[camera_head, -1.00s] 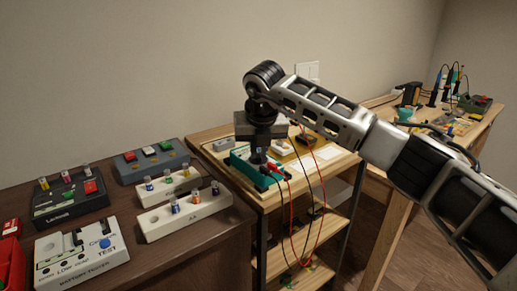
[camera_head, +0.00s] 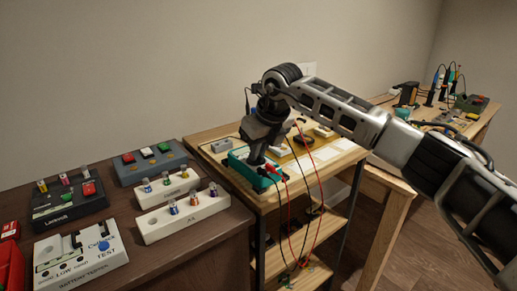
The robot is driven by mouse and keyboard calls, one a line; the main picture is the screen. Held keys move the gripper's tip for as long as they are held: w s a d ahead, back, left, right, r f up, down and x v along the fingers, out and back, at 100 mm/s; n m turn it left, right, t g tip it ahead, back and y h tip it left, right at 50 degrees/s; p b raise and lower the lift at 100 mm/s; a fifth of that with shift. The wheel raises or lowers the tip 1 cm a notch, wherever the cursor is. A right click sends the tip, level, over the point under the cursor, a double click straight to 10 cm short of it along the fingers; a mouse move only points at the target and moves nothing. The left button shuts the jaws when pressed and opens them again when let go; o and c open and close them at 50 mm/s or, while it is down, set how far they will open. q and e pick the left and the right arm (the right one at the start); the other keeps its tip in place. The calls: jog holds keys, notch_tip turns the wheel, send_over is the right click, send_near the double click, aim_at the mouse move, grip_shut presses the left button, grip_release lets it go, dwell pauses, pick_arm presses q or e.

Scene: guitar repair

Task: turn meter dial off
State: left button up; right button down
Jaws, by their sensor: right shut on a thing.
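A teal-green meter (camera_head: 238,161) lies on the top of the wooden shelf unit in the middle. Red and black leads (camera_head: 287,205) run from its right side and hang down past the shelves. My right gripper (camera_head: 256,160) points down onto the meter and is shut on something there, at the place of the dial. The gripper hides the dial and most of the meter's face, so the dial's setting cannot be seen. My left gripper does not show.
A dark table at left holds a battery tester (camera_head: 80,255), white battery holders (camera_head: 182,217) and button boxes (camera_head: 150,163). A grey box (camera_head: 225,145) and small parts lie near the meter. Another bench (camera_head: 480,122) with tools stands at the far right.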

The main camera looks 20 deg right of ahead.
dwell(0.3)
jog(key=c, duration=1.5)
grip_release()
jog(key=shift+r, duration=0.15)
jog(key=v, duration=1.5)
jog(key=shift+s+r, duration=0.1)
jog(key=shift+r, duration=0.25)
